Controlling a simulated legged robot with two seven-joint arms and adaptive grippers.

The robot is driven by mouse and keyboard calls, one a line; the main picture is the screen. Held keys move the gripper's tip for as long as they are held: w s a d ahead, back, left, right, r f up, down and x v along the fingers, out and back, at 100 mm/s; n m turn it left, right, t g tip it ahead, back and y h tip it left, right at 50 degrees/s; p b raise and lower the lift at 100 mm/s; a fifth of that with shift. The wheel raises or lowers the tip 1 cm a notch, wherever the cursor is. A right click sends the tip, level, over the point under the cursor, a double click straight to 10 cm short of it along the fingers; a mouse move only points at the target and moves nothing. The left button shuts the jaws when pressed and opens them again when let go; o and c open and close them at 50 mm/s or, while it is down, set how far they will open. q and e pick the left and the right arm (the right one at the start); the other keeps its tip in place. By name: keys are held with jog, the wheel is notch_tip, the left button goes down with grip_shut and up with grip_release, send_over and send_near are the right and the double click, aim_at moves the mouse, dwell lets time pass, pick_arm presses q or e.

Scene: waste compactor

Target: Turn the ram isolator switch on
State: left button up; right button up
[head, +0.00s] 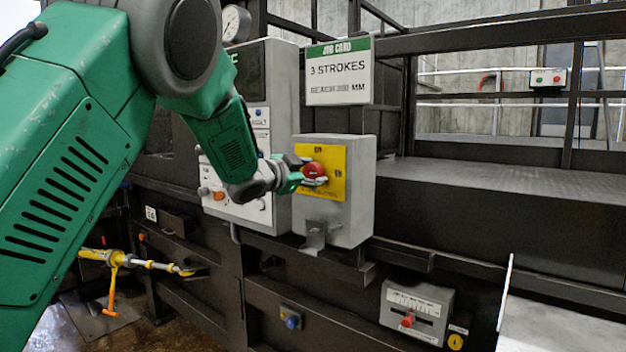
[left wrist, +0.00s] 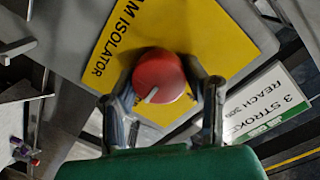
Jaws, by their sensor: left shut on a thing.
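The ram isolator switch is a red round knob (head: 313,170) on a yellow plate (head: 333,158), fixed to the front of a grey box (head: 360,195). My left gripper (head: 312,174) reaches it from the left, with its fingers around the knob. In the left wrist view the red knob (left wrist: 160,76) sits between the two fingers (left wrist: 165,95), and the gripper is shut on it. A pale pointer line on the knob points down-left in that view. The plate (left wrist: 215,45) reads "AM ISOLATOR" there, its start cut off. My right gripper is not in view.
A job card (head: 338,72) reading "3 STROKES" stands above the box. A control panel (head: 262,205) with buttons and a gauge (head: 235,24) are to the left. A bracket (head: 315,236) sticks out below the box. A grey unit with a red slider (head: 417,312) is lower right.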

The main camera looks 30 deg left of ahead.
pick_arm(q)
jog(key=shift+f+m, duration=0.35)
jog(key=shift+m, duration=0.15)
jog(key=o, duration=1.1)
jog(key=shift+o, duration=0.2)
jog(key=shift+a+r, duration=0.1)
jog(key=shift+s+r, duration=0.1)
jog(key=shift+s, duration=0.3)
jog(key=s+a, duration=0.1)
jog(key=s, duration=1)
jog(key=shift+r, duration=0.35)
